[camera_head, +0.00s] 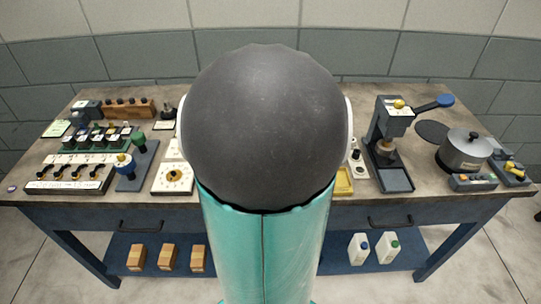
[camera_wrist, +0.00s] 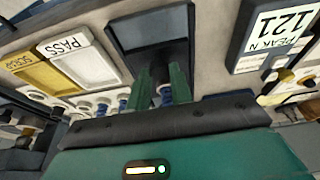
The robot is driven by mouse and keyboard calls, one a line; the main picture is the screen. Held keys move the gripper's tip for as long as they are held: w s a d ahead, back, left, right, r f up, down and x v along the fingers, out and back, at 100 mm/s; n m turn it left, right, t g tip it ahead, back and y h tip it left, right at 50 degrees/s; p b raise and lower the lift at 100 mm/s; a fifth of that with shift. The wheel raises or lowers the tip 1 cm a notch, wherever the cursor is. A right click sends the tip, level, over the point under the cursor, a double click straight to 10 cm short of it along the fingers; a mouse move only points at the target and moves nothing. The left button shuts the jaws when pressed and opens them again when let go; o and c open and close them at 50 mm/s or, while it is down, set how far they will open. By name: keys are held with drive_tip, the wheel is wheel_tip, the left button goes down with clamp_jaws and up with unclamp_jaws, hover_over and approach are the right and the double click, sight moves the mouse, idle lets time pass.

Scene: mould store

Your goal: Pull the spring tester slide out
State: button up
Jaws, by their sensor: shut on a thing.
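The spring tester (camera_wrist: 152,28) shows in the wrist view as a dark housing with a grey panel, straight ahead of my gripper. My gripper (camera_wrist: 161,82) has two green fingers that reach down to its front edge. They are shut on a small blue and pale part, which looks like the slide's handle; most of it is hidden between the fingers. How far out the slide stands cannot be told. A readout (camera_wrist: 277,35) marked "121" and "PEAK N" is to its right. In the head view my arm hides the tester and gripper.
A white PASS tray (camera_wrist: 84,58) and a yellow SCRAP tray (camera_wrist: 32,73) lie left of the tester, with several small springs or knobs nearby. In the head view, a lever press (camera_head: 391,150) and a metal pot (camera_head: 465,152) stand right; switch panels fill the bench's left.

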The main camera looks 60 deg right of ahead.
drive_tip(key=shift+s+a, duration=0.35)
drive_tip(key=shift+a, duration=0.35)
drive_tip(key=shift+s+a, duration=0.35)
drive_tip(key=shift+a, duration=0.45)
drive_tip(key=shift+s+a, duration=0.35)
drive_tip(key=shift+a, duration=0.25)
drive_tip(key=shift+s+a, duration=0.3)
drive_tip(key=shift+a, duration=0.3)
drive_tip(key=o, duration=1.5)
drive_tip(key=shift+r, duration=0.1)
wheel_tip(320, 180, up, 7)
drive_tip(key=shift+f, duration=0.1)
